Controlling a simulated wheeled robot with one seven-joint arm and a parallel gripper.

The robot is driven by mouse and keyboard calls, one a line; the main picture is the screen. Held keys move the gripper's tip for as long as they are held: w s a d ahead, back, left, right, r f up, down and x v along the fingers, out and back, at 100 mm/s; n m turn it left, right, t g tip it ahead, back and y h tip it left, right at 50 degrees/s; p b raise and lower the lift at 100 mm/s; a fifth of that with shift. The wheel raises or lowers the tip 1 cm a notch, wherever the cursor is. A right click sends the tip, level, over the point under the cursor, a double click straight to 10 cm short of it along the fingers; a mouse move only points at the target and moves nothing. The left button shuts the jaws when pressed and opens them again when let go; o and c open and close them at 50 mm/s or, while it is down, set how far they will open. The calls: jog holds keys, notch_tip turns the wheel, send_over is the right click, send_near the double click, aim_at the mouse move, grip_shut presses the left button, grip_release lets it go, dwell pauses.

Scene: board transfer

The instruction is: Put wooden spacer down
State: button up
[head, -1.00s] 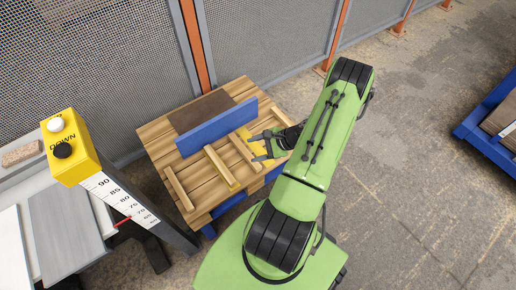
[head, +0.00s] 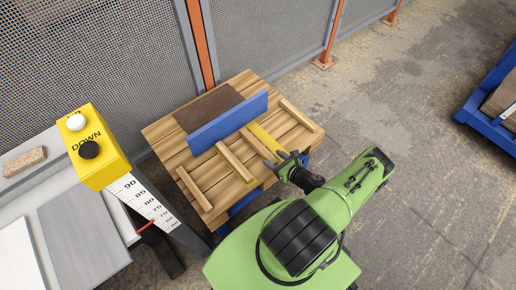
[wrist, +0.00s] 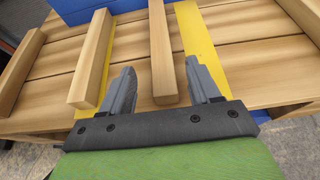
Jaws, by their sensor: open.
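Several wooden spacers lie on the slatted wooden pallet top (head: 160,130), roughly parallel. In the head view they are a left spacer (head: 193,188), a second spacer (head: 235,162), a third spacer (head: 259,144) and a far-right spacer (head: 299,115). My gripper (head: 281,157) is open at the near end of the third spacer. In the wrist view the third spacer (wrist: 162,50) lies between the open fingers (wrist: 160,70), with a gap on both sides. The second spacer (wrist: 93,58) lies left of the left finger.
A blue upright board (head: 228,122) stands behind the spacers, with a brown sheet (head: 207,108) beyond it. Yellow strips (wrist: 206,62) lie on the pallet top. A yellow button box (head: 93,147) on a scaled post stands at left. Mesh fencing is behind; open floor lies right.

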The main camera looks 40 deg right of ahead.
aim_at(266, 153)
jog(key=b+x, duration=0.2)
jog(key=x, duration=0.3)
jog(key=shift+w+d+f, duration=0.1)
jog(key=shift+f, duration=0.05)
grip_shut()
notch_tip(266, 153, up, 10)
jog(key=p, duration=0.4)
jog(key=shift+p, duration=0.3)
